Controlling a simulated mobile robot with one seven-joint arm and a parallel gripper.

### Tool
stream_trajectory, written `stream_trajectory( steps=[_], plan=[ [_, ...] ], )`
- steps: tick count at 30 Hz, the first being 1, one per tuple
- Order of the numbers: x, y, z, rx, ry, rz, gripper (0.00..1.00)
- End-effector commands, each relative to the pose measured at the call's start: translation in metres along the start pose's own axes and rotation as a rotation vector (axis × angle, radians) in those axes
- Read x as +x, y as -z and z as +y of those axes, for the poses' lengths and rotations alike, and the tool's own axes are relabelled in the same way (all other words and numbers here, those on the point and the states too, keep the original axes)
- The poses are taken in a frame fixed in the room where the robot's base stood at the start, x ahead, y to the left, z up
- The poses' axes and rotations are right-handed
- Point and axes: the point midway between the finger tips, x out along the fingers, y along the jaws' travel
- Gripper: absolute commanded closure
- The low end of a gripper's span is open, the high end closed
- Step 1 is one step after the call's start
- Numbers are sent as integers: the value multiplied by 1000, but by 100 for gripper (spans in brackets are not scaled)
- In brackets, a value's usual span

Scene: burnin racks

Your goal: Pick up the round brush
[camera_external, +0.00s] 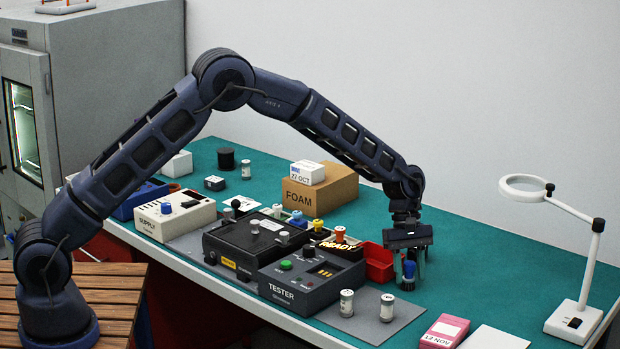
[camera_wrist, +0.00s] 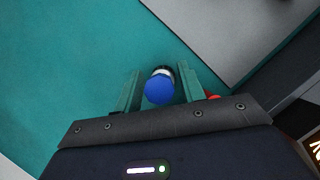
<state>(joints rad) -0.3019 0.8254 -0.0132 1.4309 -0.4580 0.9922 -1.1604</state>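The round brush shows in the wrist view as a blue round end (camera_wrist: 158,90) with a pale and dark band behind it. In the external view its blue part (camera_external: 408,270) shows under my gripper, above the green mat (camera_external: 480,235). My gripper (camera_external: 411,268) points down at the brush. In the wrist view its two greenish fingers (camera_wrist: 159,88) stand on either side of the brush, with a gap at the left finger and a smaller one at the right. The brush's lower end is hard to make out.
A red bin (camera_external: 378,265) stands just left of my gripper. The tester box (camera_external: 310,280) and two small cylinders (camera_external: 387,308) on a grey plate are nearer the front. A pink box (camera_external: 445,331) and magnifier lamp (camera_external: 574,318) stand right. Mat is clear behind.

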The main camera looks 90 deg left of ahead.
Motion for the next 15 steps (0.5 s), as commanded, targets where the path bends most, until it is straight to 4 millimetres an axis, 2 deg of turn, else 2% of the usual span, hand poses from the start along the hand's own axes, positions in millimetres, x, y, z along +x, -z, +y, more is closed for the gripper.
stream_trajectory(
  steps=[1,5,15],
  plan=[
    [0,0,0,0,0,0,71],
    [0,0,0,0,0,0,95],
    [-5,-2,0,0,-1,0,95]
  ],
)
